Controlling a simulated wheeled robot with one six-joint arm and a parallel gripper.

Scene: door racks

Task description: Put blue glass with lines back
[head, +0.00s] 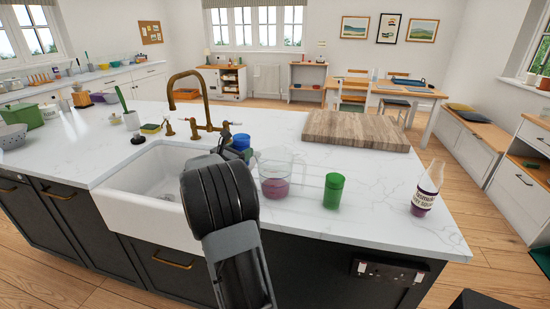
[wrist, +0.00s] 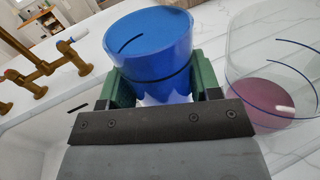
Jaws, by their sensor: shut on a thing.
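The blue glass (wrist: 150,45) with dark lines fills the middle of the wrist view. My gripper (wrist: 160,80) is shut on it, with a green finger pad on each side. In the head view the blue glass (head: 240,142) shows only in part behind my arm, between the sink and the clear jug. My fingers are mostly hidden there. I cannot tell whether its base touches the counter.
A clear jug (head: 288,165) with purple contents stands just right of the glass. Farther right are a green cup (head: 333,190) and a labelled bottle (head: 427,190). The sink (head: 160,178) and brass tap (head: 190,105) are left. A wooden board (head: 355,130) lies behind.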

